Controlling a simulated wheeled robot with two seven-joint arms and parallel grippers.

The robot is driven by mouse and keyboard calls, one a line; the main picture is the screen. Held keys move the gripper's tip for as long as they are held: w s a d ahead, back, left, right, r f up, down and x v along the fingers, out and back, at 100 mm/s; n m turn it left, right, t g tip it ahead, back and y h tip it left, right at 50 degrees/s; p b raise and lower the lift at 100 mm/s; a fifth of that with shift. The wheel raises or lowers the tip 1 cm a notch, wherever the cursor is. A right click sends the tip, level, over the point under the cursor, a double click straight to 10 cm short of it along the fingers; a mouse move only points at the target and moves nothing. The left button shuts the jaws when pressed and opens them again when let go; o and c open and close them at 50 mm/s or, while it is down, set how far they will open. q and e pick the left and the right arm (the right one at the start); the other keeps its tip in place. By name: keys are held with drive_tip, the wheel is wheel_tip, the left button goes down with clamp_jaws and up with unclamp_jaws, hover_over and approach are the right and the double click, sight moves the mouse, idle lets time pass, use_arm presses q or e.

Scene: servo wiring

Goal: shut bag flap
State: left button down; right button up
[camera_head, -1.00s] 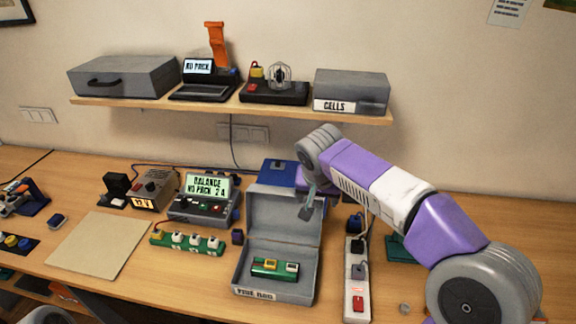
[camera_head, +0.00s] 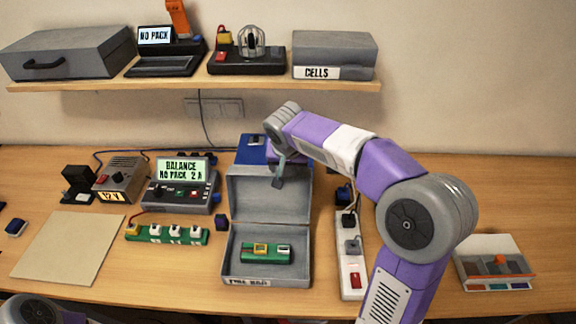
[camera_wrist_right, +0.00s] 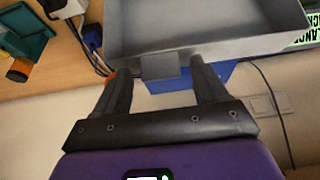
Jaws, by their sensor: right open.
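The grey fire bag (camera_head: 232,270) stands open on the table, a green battery pack (camera_head: 262,253) lying inside. Its flap (camera_head: 255,198) stands up at the back and shows large in the right wrist view (camera_wrist_right: 205,30). A small tab (camera_wrist_right: 160,68) sticks out from the flap's edge. My right gripper (camera_head: 278,178) is at the flap's top edge, right of its middle. In the wrist view its open fingers (camera_wrist_right: 162,88) lie either side of the tab, with no clear grip on it. My left gripper is out of view.
A blue box (camera_head: 250,150) stands behind the flap. A white power strip (camera_head: 350,262) with plugs is right of the bag; a green cell board (camera_head: 165,235) and balance charger (camera_head: 180,190) are left. The shelf (camera_head: 200,84) runs above. A white tray (camera_head: 495,255) lies far right.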

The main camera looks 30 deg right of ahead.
clamp_jaws()
drive_tip(key=shift+w, duration=0.1)
idle(0.3)
